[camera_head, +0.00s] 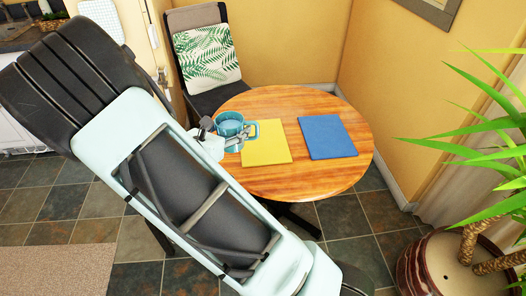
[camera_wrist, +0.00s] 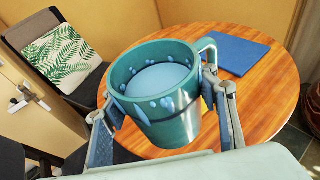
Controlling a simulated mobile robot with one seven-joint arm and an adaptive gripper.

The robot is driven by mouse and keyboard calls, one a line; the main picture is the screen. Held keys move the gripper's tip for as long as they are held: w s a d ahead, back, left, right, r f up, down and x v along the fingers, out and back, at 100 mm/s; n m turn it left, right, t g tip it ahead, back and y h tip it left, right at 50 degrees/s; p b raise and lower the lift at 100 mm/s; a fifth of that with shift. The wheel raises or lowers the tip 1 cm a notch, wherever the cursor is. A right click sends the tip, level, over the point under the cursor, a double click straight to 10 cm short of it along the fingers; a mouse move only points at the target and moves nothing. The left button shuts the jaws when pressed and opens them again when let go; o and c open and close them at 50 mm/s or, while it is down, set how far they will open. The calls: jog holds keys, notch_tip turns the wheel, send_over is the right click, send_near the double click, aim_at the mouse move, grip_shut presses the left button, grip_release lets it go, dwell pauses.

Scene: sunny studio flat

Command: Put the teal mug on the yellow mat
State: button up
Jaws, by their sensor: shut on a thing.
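The teal mug (camera_head: 230,125) is at the left side of the round wooden table in the head view. In the wrist view the teal mug (camera_wrist: 160,110) is large and close, roughly upright, with its handle to the upper right. My gripper (camera_head: 222,139) is shut on the mug; in the wrist view its two fingers (camera_wrist: 165,112) press on either side of the mug body. The yellow mat (camera_head: 268,150) lies flat on the table, just right of the mug in the head view. In the wrist view the mug hides nearly all of the mat.
A blue mat (camera_head: 327,136) lies right of the yellow mat on the wooden table (camera_head: 305,181). A chair with a leaf-print cushion (camera_head: 207,54) stands behind the table at left. A potted plant (camera_head: 470,262) stands at right. The table's right and front edges are bare.

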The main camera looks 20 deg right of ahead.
jog(key=s+d+f+b+x, duration=0.1)
jog(key=b+x, duration=0.9)
jog(key=b, duration=0.4)
send_over(263, 141)
jog(key=a, duration=0.3)
notch_tip(263, 141, down, 3)
jog(key=w+f, duration=0.1)
jog(key=f, duration=0.1)
jog(key=w+d+f+b, duration=0.1)
jog(key=w+f, duration=0.1)
jog(key=w+d+f+b, duration=0.1)
jog(key=w, duration=0.1)
jog(key=shift+f, duration=0.4)
jog(key=shift+w+f+b, duration=0.15)
jog(key=shift+f+b, duration=0.35)
jog(key=shift+f, duration=1.2)
jog(key=shift+f, duration=0.1)
jog(key=o, duration=1.3)
jog(key=shift+f, duration=0.15)
jog(key=o, duration=0.4)
jog(key=shift+o, duration=0.2)
